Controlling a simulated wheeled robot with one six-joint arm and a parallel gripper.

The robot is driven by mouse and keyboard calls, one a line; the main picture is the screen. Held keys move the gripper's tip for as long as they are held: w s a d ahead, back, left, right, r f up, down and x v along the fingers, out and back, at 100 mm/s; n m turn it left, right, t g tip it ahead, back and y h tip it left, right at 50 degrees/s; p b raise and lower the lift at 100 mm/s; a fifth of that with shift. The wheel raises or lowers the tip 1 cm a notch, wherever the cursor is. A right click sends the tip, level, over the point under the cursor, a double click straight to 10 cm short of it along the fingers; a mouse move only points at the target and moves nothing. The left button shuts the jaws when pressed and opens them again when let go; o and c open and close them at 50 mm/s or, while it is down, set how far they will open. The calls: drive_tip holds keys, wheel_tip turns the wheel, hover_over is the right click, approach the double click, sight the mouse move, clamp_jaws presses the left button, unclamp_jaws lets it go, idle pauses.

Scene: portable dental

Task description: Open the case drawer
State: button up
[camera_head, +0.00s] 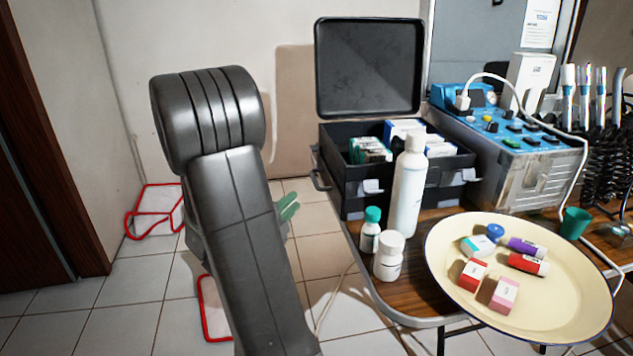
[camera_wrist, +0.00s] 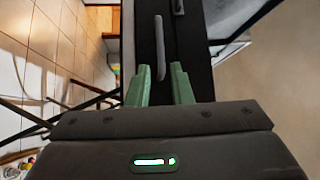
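The black case (camera_head: 352,200) stands on the wooden table with its lid (camera_head: 368,70) raised. A bar handle (camera_head: 319,180) sticks out from its left side. In the wrist view the dark case side fills the top middle, and a grey bar handle (camera_wrist: 159,45) runs along it. My gripper (camera_wrist: 159,72) is open and empty. Its two green fingers point at the case side, with the near end of the handle in line with the gap between them. I cannot tell whether they touch it. In the head view my green fingers (camera_head: 288,209) show partly, left of the case. The drawer looks shut.
White bottles (camera_head: 407,190) stand before the case, with a cream tray (camera_head: 450,285) at right. A blue-topped unit (camera_head: 510,160) stands right of it. Tiled floor lies left.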

sight(315, 179)
drive_tip(key=b+x, duration=0.1)
drive_tip(key=x, duration=1)
clamp_jaws()
